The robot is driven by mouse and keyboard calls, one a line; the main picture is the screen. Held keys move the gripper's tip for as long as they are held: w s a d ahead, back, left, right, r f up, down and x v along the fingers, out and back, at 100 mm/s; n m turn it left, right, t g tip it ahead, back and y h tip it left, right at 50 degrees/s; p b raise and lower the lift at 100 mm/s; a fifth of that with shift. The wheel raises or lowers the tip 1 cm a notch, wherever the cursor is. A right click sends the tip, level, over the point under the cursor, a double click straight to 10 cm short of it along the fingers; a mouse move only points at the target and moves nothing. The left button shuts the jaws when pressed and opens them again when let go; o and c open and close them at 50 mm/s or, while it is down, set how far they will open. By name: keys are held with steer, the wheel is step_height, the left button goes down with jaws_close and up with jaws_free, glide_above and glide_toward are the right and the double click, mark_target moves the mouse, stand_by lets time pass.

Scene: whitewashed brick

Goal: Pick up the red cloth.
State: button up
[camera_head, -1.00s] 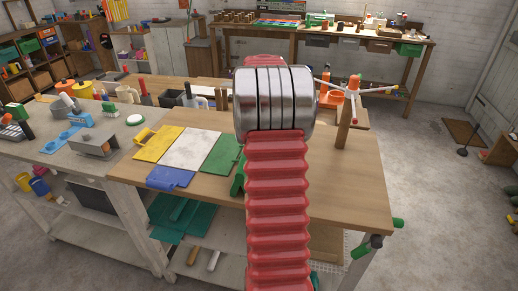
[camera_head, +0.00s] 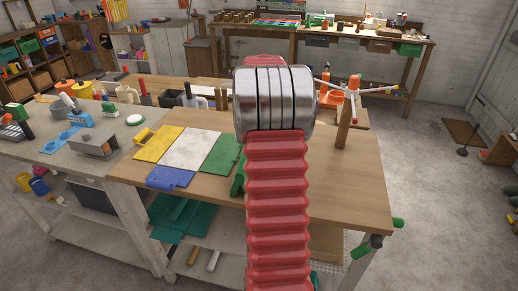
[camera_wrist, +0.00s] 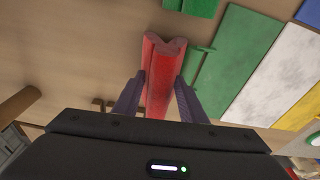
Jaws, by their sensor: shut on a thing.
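The red cloth (camera_wrist: 163,75) shows in the wrist view as a folded, ridged strip. My gripper (camera_wrist: 155,88) is shut on it, with one dark finger on each side. The cloth's far end reaches out beyond the fingertips over the wooden table; whether it touches the tabletop I cannot tell. In the head view my own red and metal arm stands in front and hides both the gripper and the cloth.
On the wooden table (camera_head: 350,190), left of my arm, lie yellow (camera_head: 158,144), white (camera_head: 189,149), green (camera_head: 221,154) and blue (camera_head: 170,178) flat pieces. The table's right part is largely clear.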

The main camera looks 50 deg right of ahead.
steer(key=shift+s+r, duration=0.1)
steer(key=shift+r, duration=0.05)
steer(key=shift+s+d+r, duration=0.1)
steer(key=shift+s+r, duration=0.05)
steer(key=s+d+r, duration=0.1)
steer(key=s+r, duration=0.1)
steer(key=s, duration=0.2)
steer(key=s+d+r, duration=0.2)
steer(key=s+r, duration=0.1)
steer(key=s, duration=0.1)
steer(key=s+d+r, duration=0.2)
steer(key=s, duration=0.2)
steer(key=shift+s+d+r, duration=0.2)
steer(key=shift+r, duration=0.05)
steer(key=w+a+r+n+t+y, duration=0.1)
steer(key=w+a+r+n+y, duration=0.1)
steer(key=w+a+r+n, duration=1.25)
steer(key=a+r+n, duration=0.3)
steer(key=a, duration=0.3)
steer(key=w+a+r+n, duration=0.1)
steer(key=a+r+n, duration=0.1)
steer(key=a+n, duration=0.2)
steer(key=a+r+n+g+y, duration=0.1)
steer(key=a+r+n, duration=0.2)
steer(key=a, duration=0.5)
steer(key=shift+w+a+r+n, duration=0.1)
steer(key=shift+w+r+n, duration=0.2)
steer(key=shift+w+n, duration=0.05)
steer(key=shift+s, duration=0.15)
